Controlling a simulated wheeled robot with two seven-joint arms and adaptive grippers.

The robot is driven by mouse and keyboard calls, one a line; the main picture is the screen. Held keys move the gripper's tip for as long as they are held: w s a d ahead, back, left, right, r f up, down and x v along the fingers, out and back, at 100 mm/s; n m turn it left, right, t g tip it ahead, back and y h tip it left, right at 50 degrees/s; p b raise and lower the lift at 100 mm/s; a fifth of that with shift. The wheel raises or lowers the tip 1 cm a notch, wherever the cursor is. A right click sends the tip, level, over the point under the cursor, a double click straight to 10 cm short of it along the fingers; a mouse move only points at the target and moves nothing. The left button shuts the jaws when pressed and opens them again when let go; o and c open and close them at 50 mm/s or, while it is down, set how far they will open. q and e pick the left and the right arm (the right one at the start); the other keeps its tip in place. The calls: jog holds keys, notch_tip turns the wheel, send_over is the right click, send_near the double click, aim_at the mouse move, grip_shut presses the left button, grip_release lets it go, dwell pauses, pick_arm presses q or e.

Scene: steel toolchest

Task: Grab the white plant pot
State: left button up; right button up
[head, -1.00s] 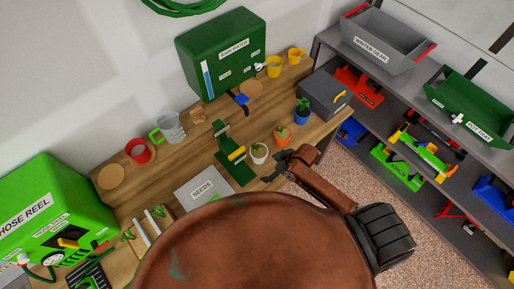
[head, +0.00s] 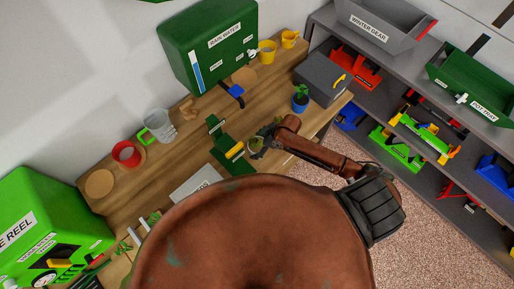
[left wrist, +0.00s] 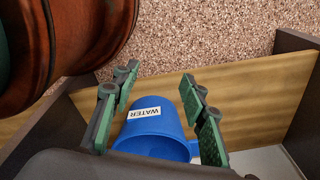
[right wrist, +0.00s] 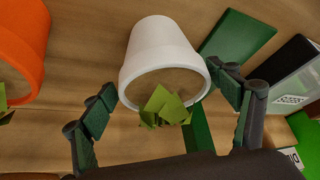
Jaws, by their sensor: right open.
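The white plant pot (right wrist: 160,48), with a leafy green plant (right wrist: 163,108), stands on the wooden bench in the right wrist view. My right gripper (right wrist: 160,90) is open, with its fingers on either side of the pot's rim and plant. In the head view my right gripper (head: 264,138) mostly covers the pot. The left gripper is out of the head view.
An orange pot (right wrist: 20,50) stands left of the white one in the right wrist view. A green stand (head: 226,152) is close by. A blue pot (head: 300,104) stands near the grey box (head: 318,80). A red mug (head: 126,154) is farther left.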

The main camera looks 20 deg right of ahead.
jog(key=x, duration=0.3)
jog(key=shift+a+f+p, duration=0.3)
jog(key=shift+p, duration=0.05)
jog(key=shift+w+a+f, duration=0.1)
jog(key=shift+a+f, duration=0.1)
jog(key=shift+f, duration=0.25)
pick_arm(q)
jog(key=shift+w+r, duration=0.55)
jog(key=shift+s, duration=0.1)
pick_arm(e)
jog(key=shift+c, duration=0.6)
jog(key=c, duration=0.3)
pick_arm(q)
jog(key=shift+s, duration=0.1)
pick_arm(e)
jog(key=c, duration=1.2)
jog(key=shift+r, duration=0.1)
